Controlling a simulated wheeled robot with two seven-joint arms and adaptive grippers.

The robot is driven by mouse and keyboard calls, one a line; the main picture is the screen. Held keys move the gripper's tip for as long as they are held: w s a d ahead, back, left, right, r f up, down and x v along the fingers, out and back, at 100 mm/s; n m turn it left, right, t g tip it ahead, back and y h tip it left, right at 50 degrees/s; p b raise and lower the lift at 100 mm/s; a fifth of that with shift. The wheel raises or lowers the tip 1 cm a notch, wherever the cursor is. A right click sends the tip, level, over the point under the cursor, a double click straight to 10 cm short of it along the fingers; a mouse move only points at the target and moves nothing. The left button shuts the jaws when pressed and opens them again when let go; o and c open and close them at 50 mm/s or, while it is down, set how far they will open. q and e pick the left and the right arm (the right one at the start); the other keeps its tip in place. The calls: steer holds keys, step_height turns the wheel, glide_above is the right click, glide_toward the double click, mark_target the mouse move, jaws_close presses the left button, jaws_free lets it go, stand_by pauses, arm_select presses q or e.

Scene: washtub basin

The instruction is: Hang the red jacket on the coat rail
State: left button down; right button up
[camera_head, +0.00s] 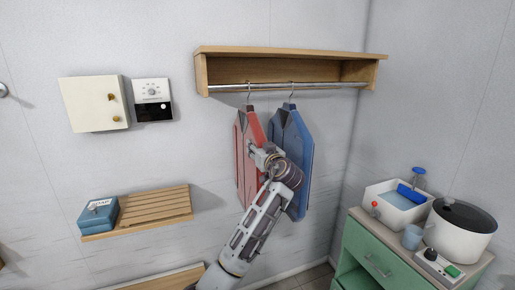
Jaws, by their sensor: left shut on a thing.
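The red jacket (242,170) hangs upright below the coat rail (305,86), toward its left part. Its hanger hook reaches up to the rail; I cannot tell whether the hook rests on it. A blue jacket (305,165) hangs just to the right, its hook at the rail. My left gripper (258,153) is at the red jacket's front right side and is shut on it. The fingertips are partly hidden by the wrist, and my arm covers the lower right of the red jacket and part of the blue one. My right gripper is out of view.
A wooden shelf (290,51) sits above the rail. A slatted shelf (155,207) with a blue box (98,214) is at the left, below a white cabinet (93,103). A green cabinet (375,262) with a basin and a pot (461,232) stands at right. The rail's right part is free.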

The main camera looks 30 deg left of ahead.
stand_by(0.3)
arm_select(q)
steer(key=c, duration=0.8)
jaws_free()
steer(key=shift+d, duration=0.15)
steer(key=v, duration=1.1)
steer(key=shift+s+d, duration=0.25)
steer(key=shift+s, duration=0.1)
